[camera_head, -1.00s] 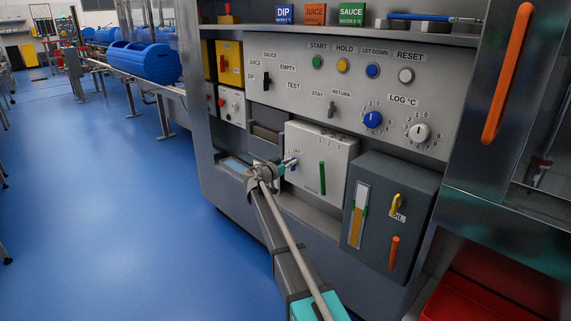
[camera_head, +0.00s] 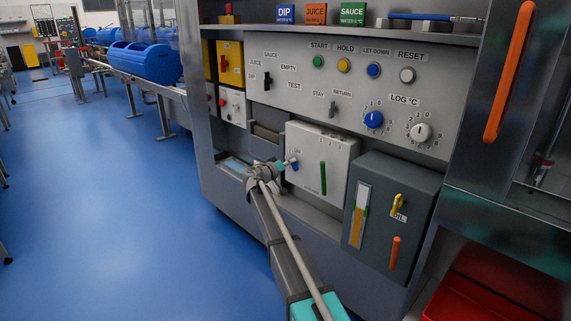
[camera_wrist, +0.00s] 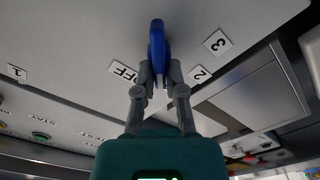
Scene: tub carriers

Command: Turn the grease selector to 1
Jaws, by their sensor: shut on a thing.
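The grease selector is a blue handle (camera_wrist: 157,38) on a pale panel in the wrist view. Labels 1 (camera_wrist: 17,72), OFF (camera_wrist: 124,71), 2 (camera_wrist: 199,74) and 3 (camera_wrist: 217,43) are spread around it. My gripper (camera_wrist: 159,70) is shut on the blue handle, with one grey finger on each side. The handle's pointing end is not clear. In the head view my gripper (camera_head: 288,164) is at the left side of the white box (camera_head: 335,150), and a bit of the blue handle (camera_head: 295,166) shows at its tip.
A green lever (camera_head: 323,178) is on the same white box, right of my gripper. A dark grey box with a yellow handle (camera_head: 398,203) and an orange handle (camera_head: 394,253) stands further right. The control panel (camera_head: 290,105) is above. Blue floor (camera_head: 120,220) is open at left.

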